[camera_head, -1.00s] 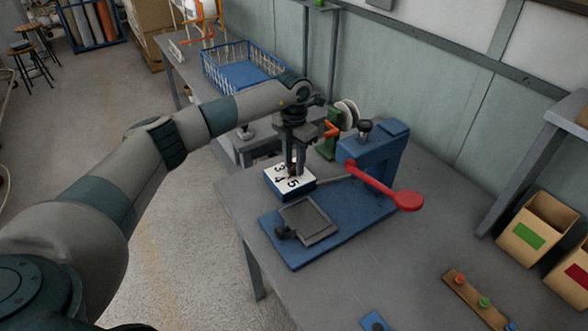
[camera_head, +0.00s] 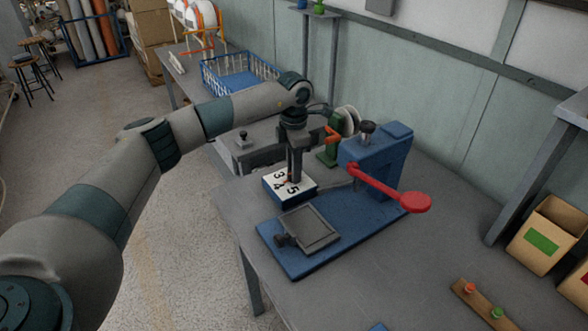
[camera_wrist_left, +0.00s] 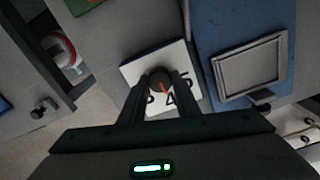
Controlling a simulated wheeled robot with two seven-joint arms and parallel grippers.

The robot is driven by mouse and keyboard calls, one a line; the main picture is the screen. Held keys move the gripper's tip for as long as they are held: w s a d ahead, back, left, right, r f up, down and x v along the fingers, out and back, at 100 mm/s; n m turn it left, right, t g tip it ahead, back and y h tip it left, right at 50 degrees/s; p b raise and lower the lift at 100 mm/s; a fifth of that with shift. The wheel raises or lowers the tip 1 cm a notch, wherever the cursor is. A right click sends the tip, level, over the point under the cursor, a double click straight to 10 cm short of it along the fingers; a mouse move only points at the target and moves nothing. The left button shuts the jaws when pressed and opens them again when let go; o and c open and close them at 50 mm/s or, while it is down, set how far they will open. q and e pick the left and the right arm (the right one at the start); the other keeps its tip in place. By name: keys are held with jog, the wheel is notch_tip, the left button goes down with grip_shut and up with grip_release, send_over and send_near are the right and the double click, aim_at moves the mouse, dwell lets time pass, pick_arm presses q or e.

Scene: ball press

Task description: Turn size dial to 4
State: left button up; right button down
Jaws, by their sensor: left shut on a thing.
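The size dial is a dark round knob (camera_wrist_left: 159,80) with an orange-red pointer, on the white face of a small blue box (camera_head: 276,193) beside the press. The digits 3, 4 and 5 show on the face. In the left wrist view the pointer aims roughly at the 4; its exact alignment is hard to tell. My left gripper (camera_head: 293,180) comes down from above, its fingers shut around the knob, which they mostly hide in the head view. It also shows in the left wrist view (camera_wrist_left: 158,88). My right gripper is not in view.
The blue press (camera_head: 385,160) with its red lever (camera_head: 385,189) stands right of the dial box. A grey square plate (camera_head: 309,229) lies on its base. A green stand (camera_head: 328,152) is behind. Bare table (camera_head: 390,265) lies in front.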

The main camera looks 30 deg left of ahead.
pick_arm(q)
jog(key=o, duration=1.1)
jog(key=shift+c, duration=0.2)
jog(key=shift+r, duration=0.15)
jog(key=shift+r, duration=0.55)
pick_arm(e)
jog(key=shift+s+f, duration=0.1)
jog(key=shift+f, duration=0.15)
pick_arm(q)
notch_tip(320, 180, up, 16)
jog(key=b, duration=0.3)
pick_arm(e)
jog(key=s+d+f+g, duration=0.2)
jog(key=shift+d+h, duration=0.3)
